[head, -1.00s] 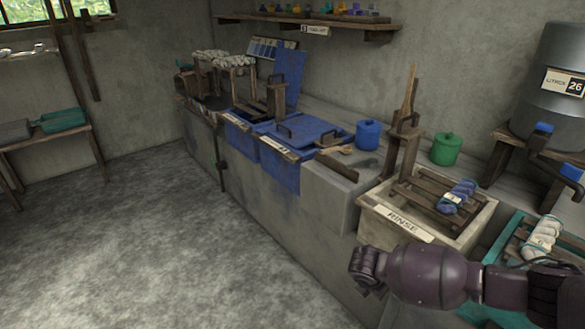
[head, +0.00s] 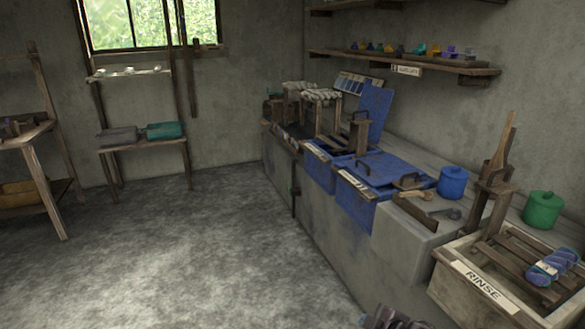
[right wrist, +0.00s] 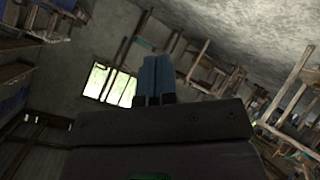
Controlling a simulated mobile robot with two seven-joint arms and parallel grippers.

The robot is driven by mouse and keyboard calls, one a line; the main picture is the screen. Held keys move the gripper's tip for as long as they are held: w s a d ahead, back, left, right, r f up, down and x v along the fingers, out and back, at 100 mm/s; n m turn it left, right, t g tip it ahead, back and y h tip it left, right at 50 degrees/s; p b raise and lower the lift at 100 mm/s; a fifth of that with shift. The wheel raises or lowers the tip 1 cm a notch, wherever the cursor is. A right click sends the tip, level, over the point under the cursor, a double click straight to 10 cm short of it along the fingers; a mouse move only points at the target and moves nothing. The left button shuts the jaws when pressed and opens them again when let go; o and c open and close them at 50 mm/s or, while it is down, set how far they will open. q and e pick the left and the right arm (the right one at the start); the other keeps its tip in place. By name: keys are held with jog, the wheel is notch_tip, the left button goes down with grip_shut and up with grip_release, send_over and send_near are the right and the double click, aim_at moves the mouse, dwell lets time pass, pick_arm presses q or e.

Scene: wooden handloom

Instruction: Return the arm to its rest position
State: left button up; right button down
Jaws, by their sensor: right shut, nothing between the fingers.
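My right gripper (head: 392,318) shows only in part at the bottom edge of the head view, in front of the stone counter and left of the rinse crate. In the right wrist view its two fingers (right wrist: 155,80) are together, with nothing between them. Behind them that view shows the room tilted, with the window (right wrist: 109,85). My right gripper is clear of the counter and touches nothing that I can see. The rest of my right arm is out of the head view. My left gripper is not in view.
The wooden rinse crate (head: 462,292) holds a slatted rack with a blue-white yarn bundle (head: 552,268). Blue vats (head: 360,205), a blue pot (head: 452,183) and a green pot (head: 542,210) line the counter. A wooden bench (head: 146,148) stands at the back left. The floor (head: 200,250) is clear.

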jog(key=s+d+r+m+t+p, duration=0.2)
jog(key=s+r+m+t, duration=0.15)
jog(key=s+m, duration=0.55)
jog(key=s+d+f+m+g+h+p, duration=0.1)
jog(key=s+d+f+h, duration=0.1)
jog(key=s, duration=0.8)
jog(key=s+d+f+m+g+h+p, duration=0.1)
jog(key=s+d+f, duration=0.3)
jog(key=s, duration=0.7)
jog(key=shift+d+f+m+h, duration=0.2)
jog(key=shift+d+m+h, duration=0.45)
jog(key=shift+d, duration=0.25)
